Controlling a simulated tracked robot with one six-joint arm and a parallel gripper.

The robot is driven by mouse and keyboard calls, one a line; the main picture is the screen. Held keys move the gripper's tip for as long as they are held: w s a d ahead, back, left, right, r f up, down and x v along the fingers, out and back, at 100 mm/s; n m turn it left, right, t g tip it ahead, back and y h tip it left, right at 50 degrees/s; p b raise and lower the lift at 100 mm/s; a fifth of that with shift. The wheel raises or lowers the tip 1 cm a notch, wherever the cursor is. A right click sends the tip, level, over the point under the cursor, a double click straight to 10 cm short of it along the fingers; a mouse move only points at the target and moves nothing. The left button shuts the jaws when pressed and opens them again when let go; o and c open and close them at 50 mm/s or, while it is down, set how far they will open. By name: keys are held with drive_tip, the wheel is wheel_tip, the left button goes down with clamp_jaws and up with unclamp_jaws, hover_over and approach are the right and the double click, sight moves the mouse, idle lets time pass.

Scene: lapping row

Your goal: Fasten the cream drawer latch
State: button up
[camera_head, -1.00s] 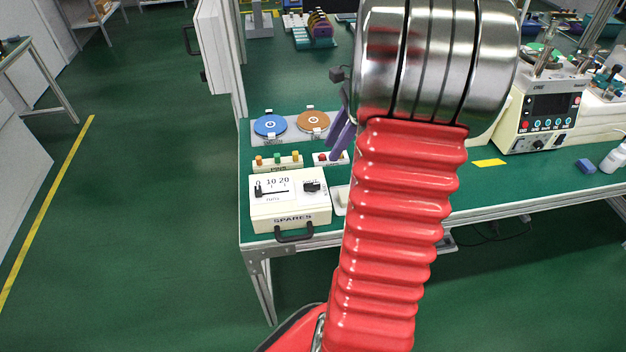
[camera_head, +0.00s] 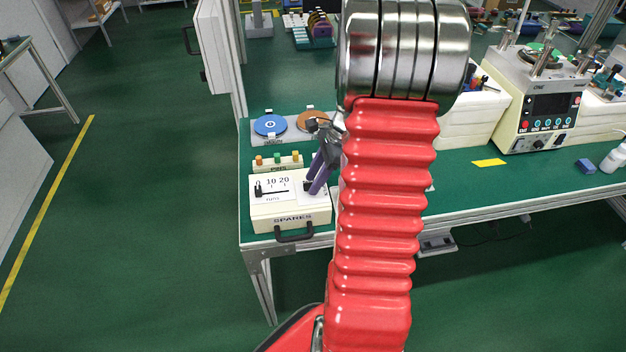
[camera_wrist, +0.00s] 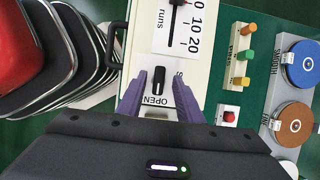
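The cream drawer unit (camera_head: 268,216), marked SPARES, sits at the bench's near left corner with a black handle (camera_head: 294,236) on its front. Its latch is a black turn knob (camera_wrist: 159,81) on a white top plate. In the wrist view the knob's long side runs roughly up the picture. The word OPEN (camera_wrist: 154,100) shows just below it; another word to its right is mostly hidden by a finger. My gripper (camera_head: 311,189) is over the knob, its purple fingers open on either side with gaps visible. I cannot tell how far the fingertips are above the plate.
On the drawer top is a slider scale (camera_head: 272,187) marked runs. Behind stand a block of coloured pegs (camera_head: 277,162), a blue disc (camera_head: 271,125) and a brown disc (camera_head: 311,121). A red button (camera_wrist: 229,115) is close to my fingers. A machine (camera_head: 540,105) stands farther right.

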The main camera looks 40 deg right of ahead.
drive_tip(key=shift+f, duration=0.15)
clamp_jaws()
idle(0.4)
drive_tip(key=shift+w+a, duration=0.1)
drive_tip(key=shift+a, duration=0.1)
drive_tip(key=shift+d, duration=0.15)
